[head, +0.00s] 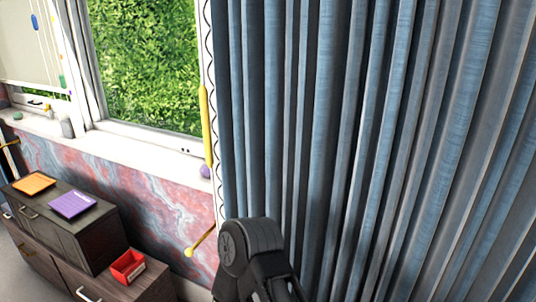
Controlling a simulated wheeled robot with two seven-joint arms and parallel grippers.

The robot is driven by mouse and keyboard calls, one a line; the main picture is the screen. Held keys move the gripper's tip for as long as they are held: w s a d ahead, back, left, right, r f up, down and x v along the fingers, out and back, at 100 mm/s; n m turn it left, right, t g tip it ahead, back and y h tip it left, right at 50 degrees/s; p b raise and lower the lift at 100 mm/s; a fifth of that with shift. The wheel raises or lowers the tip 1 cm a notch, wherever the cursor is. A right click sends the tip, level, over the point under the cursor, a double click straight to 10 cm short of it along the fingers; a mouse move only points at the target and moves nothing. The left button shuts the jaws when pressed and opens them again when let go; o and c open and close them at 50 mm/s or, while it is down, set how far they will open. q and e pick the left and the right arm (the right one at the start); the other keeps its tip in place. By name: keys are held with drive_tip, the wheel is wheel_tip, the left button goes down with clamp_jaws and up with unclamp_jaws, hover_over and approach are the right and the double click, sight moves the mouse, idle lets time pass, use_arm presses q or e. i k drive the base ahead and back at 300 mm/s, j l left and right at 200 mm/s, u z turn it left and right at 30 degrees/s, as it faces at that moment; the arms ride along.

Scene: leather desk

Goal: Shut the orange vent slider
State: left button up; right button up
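I cannot make out a vent slider for certain. A flat orange panel (33,184) lies on the dark cabinet at the left, beside a purple panel (72,203); whether it is part of a vent is unclear. A small yellowish-orange piece (47,108) shows low on the far-left window frame, too small to identify. A dark grey rounded link of my arm rises at bottom centre, in front of the curtain. No gripper fingertips show in the head view.
A blue-grey curtain (390,130) fills the right side. A yellow rod (206,125) hangs at its left edge, with a purple ball (205,171) below. A red tray (128,266) sits on the lower dark cabinet (95,280). A grey object (67,128) stands on the white windowsill (130,152).

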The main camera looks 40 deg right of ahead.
sight(199, 153)
drive_tip(key=z, duration=1.15)
drive_tip(key=i+j+z, duration=0.1)
drive_tip(key=z, duration=0.4)
drive_tip(key=j+z, duration=0.3)
drive_tip(key=z, duration=0.2)
drive_tip(key=j+z, duration=0.25)
drive_tip(key=z, duration=0.2)
drive_tip(key=j+z, duration=0.15)
drive_tip(key=j, duration=0.3)
drive_tip(key=k+j+z, duration=0.1)
drive_tip(key=j, duration=0.35)
drive_tip(key=k+j+z, duration=0.15)
drive_tip(key=j, duration=0.25)
drive_tip(key=k+j+z, duration=0.1)
drive_tip(key=j, duration=0.35)
drive_tip(key=k+j+z, duration=0.15)
drive_tip(key=j, duration=0.25)
